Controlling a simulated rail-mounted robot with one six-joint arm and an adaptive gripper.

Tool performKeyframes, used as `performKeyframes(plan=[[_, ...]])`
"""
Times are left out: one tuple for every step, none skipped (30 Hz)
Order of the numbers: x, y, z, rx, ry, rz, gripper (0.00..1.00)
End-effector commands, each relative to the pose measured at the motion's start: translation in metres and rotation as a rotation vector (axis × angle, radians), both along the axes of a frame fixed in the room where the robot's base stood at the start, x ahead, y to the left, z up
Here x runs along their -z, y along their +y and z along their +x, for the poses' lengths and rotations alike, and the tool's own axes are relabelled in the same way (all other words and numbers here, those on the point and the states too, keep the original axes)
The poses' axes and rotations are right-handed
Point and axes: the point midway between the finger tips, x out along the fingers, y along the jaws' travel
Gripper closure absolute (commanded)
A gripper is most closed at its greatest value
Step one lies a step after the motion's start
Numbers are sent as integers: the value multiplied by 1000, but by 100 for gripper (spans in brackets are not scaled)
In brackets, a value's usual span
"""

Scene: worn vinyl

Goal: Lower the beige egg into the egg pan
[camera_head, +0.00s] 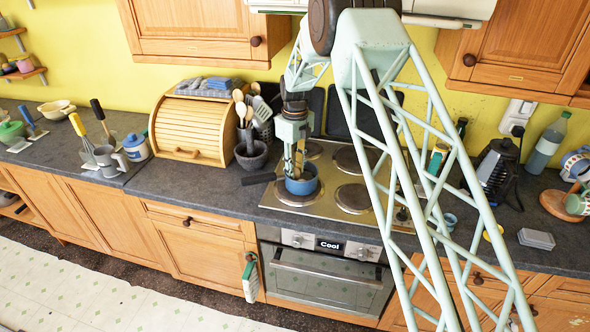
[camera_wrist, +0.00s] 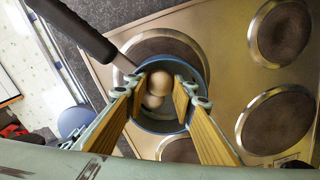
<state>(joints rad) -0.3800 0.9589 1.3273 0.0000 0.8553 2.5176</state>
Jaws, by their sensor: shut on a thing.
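The egg pan (camera_head: 303,187) is a small blue pot with a black handle, standing on a stove burner. It also shows in the wrist view (camera_wrist: 144,125), its handle pointing up and left. My gripper (camera_head: 297,168) points down into the pan's mouth. In the wrist view my gripper (camera_wrist: 159,86) has its wooden fingers on either side of a beige egg (camera_wrist: 158,80) and is shut on it. One or more paler rounded shapes, seemingly eggs (camera_wrist: 152,101), show below the held egg within the pan's outline. I cannot tell whether the held egg touches them or the pan floor.
The stove top (camera_head: 275,194) has bare burners around the pan. A dark utensil crock (camera_head: 251,152) with wooden spoons stands close behind and left of the pan. A wooden bread box (camera_head: 190,128) is farther left. Free counter lies left of the stove.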

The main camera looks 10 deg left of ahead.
Motion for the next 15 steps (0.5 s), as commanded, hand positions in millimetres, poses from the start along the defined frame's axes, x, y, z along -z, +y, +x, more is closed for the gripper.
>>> performKeyframes(plan=[[1, 0, 0, 0, 0, 0, 87], [1, 0, 0, 0, 0, 0, 87], [1, 0, 0, 0, 0, 0, 87], [2, 0, 0, 0, 0, 0, 87], [2, 0, 0, 0, 0, 0, 87], [2, 0, 0, 0, 0, 0, 87], [2, 0, 0, 0, 0, 0, 87], [2, 0, 0, 0, 0, 0, 87], [2, 0, 0, 0, 0, 0, 87], [2, 0, 0, 0, 0, 0, 87], [2, 0, 0, 0, 0, 0, 87], [2, 0, 0, 0, 0, 0, 87], [2, 0, 0, 0, 0, 0, 74], [2, 0, 0, 0, 0, 0, 71], [2, 0, 0, 0, 0, 0, 67]])
